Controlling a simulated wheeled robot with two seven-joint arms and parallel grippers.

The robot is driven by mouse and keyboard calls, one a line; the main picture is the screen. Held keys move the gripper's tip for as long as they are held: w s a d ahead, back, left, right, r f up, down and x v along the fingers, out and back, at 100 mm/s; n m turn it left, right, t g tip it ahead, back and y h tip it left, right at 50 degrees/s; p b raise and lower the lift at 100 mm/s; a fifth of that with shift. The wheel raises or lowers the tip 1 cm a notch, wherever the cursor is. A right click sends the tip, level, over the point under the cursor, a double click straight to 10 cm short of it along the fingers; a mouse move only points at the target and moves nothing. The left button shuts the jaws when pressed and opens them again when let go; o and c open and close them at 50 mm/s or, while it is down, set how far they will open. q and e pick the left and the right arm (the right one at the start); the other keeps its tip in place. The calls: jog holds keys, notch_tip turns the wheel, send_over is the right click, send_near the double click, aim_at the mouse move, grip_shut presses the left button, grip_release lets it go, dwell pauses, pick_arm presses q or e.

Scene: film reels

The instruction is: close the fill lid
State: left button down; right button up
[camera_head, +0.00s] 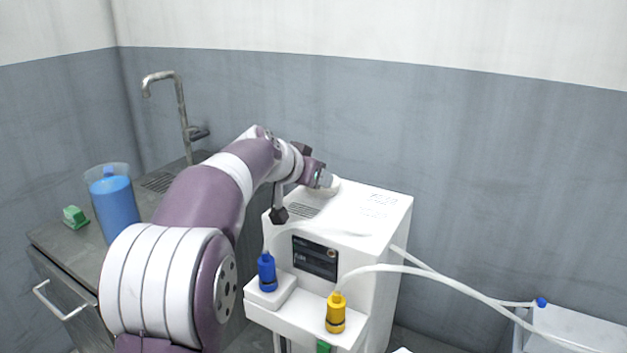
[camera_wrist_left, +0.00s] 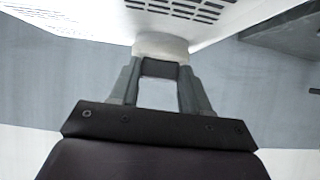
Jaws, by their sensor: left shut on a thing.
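The fill lid (camera_head: 331,189) is a small white round cap at the left back of the top of a white machine (camera_head: 380,212). In the left wrist view the lid (camera_wrist_left: 160,44) sits between my fingertips and touches or nearly touches the machine's top. My left gripper (camera_head: 323,180) reaches in from the left, over the machine's top, and is shut on the lid. It also shows in the left wrist view (camera_wrist_left: 160,68). The lid's lower edge and any opening under it are hidden. My right gripper is not in view.
To the left, a counter holds a jug of blue liquid (camera_head: 115,207), a green block (camera_head: 75,217) and a tap (camera_head: 183,112). The machine top's right side is clear.

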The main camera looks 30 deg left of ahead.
pick_arm(q)
jog(key=shift+s+f, duration=0.1)
jog(key=shift+f, duration=0.85)
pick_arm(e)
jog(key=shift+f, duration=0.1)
pick_arm(q)
jog(key=c, duration=0.8)
grip_release()
jog(key=shift+o, duration=1.4)
jog(key=shift+s+r, duration=0.1)
jog(key=shift+s, duration=0.05)
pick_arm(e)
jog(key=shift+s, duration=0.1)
pick_arm(q)
jog(key=shift+a+r, duration=0.1)
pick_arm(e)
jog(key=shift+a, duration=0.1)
pick_arm(q)
jog(key=shift+r, duration=0.15)
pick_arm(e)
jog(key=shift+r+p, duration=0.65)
pick_arm(q)
jog(key=v, duration=1.2)
jog(key=shift+r, duration=0.15)
